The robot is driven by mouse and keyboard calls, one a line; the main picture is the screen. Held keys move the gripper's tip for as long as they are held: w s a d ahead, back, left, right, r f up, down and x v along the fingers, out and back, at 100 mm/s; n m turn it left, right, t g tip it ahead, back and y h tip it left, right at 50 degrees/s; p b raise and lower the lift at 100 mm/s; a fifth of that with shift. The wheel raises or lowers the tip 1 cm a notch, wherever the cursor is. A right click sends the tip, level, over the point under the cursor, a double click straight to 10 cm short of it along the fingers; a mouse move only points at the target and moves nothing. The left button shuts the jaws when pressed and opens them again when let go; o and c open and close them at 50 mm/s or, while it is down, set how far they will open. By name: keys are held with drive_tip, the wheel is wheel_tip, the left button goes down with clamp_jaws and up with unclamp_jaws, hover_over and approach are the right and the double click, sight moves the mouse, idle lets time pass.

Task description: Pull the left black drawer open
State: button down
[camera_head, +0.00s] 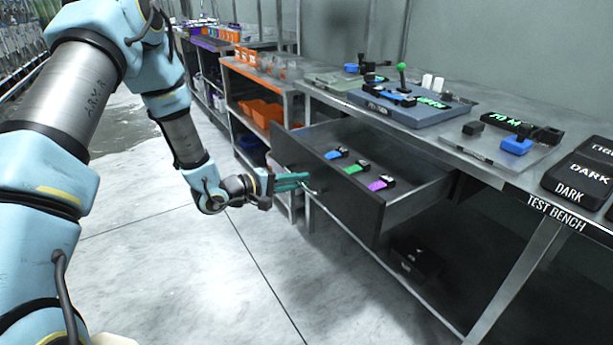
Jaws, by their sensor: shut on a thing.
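The black drawer (334,204) hangs below the test bench and is pulled well out of it. Inside lie a blue, a green and a purple item (381,184) with black parts. My gripper (308,181) is at the drawer's front face, near its middle. Its teal fingers are shut on the drawer handle (313,190), which is mostly hidden by them.
The bench top (460,146) holds a grey device with a green-knobbed lever (401,72), a blue-black part (516,145) and boxes labelled DARK (578,182). A shelf with orange bins (262,112) stands to the left. A black box (415,258) sits below the drawer. The floor (190,270) in front is clear.

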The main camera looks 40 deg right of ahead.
idle(0.3)
drive_tip(key=c, duration=0.9)
unclamp_jaws()
drive_tip(key=v, duration=1.1)
drive_tip(key=shift+b, duration=0.4)
